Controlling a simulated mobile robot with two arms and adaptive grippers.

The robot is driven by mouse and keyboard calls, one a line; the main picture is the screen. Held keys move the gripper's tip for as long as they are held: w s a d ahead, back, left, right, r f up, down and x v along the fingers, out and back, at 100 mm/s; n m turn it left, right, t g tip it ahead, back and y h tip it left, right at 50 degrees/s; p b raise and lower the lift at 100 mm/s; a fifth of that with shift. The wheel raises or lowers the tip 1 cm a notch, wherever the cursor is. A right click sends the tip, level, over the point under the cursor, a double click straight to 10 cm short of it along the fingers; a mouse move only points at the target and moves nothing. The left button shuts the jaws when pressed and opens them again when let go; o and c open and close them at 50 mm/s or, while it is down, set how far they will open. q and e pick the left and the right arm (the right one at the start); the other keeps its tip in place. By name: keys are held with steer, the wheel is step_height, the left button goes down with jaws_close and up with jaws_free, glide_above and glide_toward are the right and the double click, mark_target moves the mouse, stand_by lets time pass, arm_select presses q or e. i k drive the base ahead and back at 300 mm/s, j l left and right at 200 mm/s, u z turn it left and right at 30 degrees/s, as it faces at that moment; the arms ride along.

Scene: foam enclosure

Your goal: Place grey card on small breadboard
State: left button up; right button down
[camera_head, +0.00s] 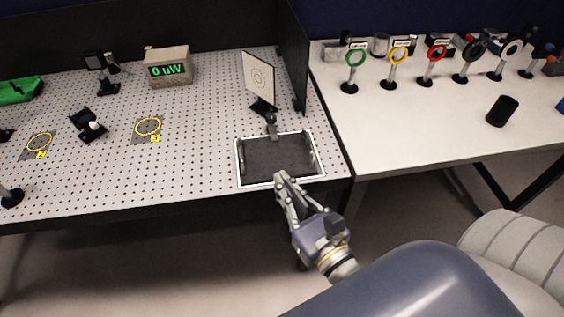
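An upright pale grey card (258,80) with a ring pattern stands in a dark holder (263,106) on the large perforated board, behind the small breadboard. The small breadboard (276,158) is a dark rectangle inside a white outline at the front right corner of the large board. A small grey fitting (272,127) stands at its back edge, below the card. My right gripper (283,184) is at the front edge of the small breadboard, apart from the card. Its fingertips overlap in this view, so its opening is unclear. I see nothing in it. My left gripper is out of view.
A power meter (168,70) reads 0 uW at the back. Yellow rings (148,127) mark spots on the large board (200,165), with dark mounts nearby. A dark panel (294,55) stands right of the card. The white table (420,125) holds several ringed posts and a black cylinder (502,111).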

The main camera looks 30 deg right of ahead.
mark_target(275, 156)
steer(key=z, duration=1.15)
steer(key=j+z, duration=0.25)
steer(key=j, duration=0.65)
steer(key=k+j+z, duration=0.2)
steer(key=j, duration=0.65)
steer(key=i+j, duration=0.2)
steer(key=j, duration=0.2)
steer(key=i+j, duration=0.2)
steer(key=j, duration=0.2)
